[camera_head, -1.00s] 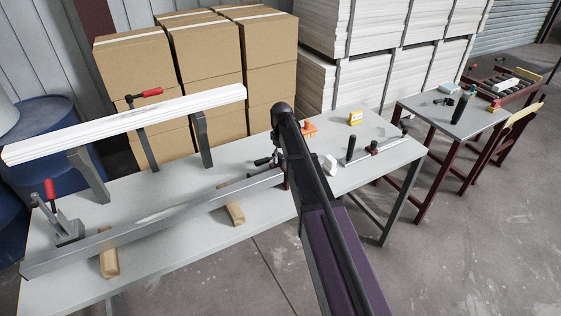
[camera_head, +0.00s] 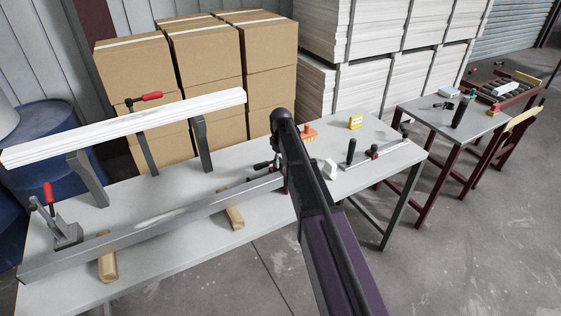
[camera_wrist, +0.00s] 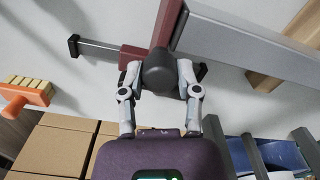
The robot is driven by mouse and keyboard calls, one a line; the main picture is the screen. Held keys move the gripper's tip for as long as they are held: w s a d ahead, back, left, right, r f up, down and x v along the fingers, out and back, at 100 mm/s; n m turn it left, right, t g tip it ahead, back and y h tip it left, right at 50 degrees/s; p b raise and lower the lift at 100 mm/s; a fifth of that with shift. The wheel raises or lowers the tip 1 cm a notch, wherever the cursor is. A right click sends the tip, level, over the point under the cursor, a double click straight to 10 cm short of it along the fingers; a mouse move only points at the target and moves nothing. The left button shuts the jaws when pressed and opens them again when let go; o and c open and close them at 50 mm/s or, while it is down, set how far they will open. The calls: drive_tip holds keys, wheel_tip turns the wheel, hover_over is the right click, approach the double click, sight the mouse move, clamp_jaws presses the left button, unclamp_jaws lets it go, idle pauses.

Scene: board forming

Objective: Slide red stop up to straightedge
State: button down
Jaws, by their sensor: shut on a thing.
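The straightedge (camera_head: 150,227) is a long grey metal bar across the table; its right end goes behind my arm in the head view. In the wrist view the straightedge (camera_wrist: 250,40) comes in from the upper right. The dark red stop (camera_wrist: 169,22) has an upright part at the bar's end, touching or very close to it; I cannot tell which. My gripper (camera_wrist: 158,72) is shut on the stop's dark round knob (camera_wrist: 160,68). The knob hides part of the stop.
Wooden blocks (camera_head: 235,217) support the straightedge. An orange-handled brush (camera_head: 308,134), a white block (camera_head: 330,169) and a black-handled tool (camera_head: 351,152) lie right of my arm. A white board (camera_head: 120,125) on grey stands is behind the bar. A clamp (camera_head: 62,232) stands at the left.

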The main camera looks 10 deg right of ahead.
drive_tip(key=shift+s+a, duration=0.1)
drive_tip(key=shift+a, duration=0.25)
drive_tip(key=shift+c, duration=1.5)
unclamp_jaws()
